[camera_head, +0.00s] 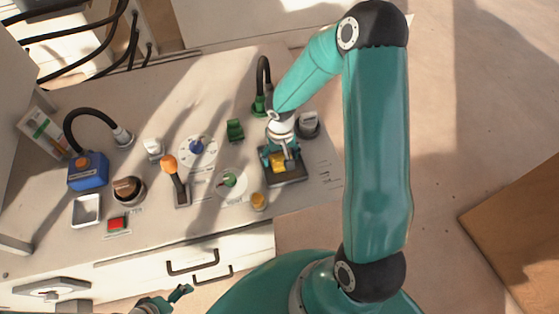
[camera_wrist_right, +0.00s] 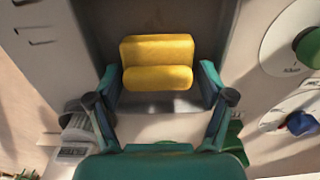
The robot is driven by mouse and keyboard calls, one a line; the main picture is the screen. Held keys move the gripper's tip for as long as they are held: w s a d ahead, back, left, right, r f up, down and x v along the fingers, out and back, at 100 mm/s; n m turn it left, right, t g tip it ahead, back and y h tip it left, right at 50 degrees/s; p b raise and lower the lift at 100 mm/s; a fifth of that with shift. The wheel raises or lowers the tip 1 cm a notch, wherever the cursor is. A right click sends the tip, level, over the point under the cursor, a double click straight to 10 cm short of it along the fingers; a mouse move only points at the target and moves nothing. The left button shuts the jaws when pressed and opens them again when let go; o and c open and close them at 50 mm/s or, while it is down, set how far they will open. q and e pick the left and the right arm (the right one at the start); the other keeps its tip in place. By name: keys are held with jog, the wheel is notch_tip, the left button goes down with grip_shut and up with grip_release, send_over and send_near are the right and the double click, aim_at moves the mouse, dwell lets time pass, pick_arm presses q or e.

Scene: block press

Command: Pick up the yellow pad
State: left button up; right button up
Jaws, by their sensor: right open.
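The yellow pad (camera_wrist_right: 157,78) is a rounded yellow piece in two parts, on a dark grey base. In the head view the yellow pad (camera_head: 278,165) shows partly behind my gripper, on the dark base (camera_head: 292,181) near the table's right end. My right gripper (camera_wrist_right: 160,74) is open, one finger on each side of the pad, with gaps between pad and fingers. In the head view my right gripper (camera_head: 279,158) points down over the pad. My left gripper (camera_head: 180,294) shows small at the bottom edge, away from the table top; its jaw opening is unclear.
A green lamp-like piece with a black hose (camera_head: 261,85) stands behind my right gripper.

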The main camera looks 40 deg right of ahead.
aim_at(281, 154)
jog(key=c, duration=0.9)
jog(key=shift+r, duration=0.1)
notch_tip(281, 154, up, 20)
jog(key=shift+f+p, duration=0.1)
jog(key=shift+p, duration=0.3)
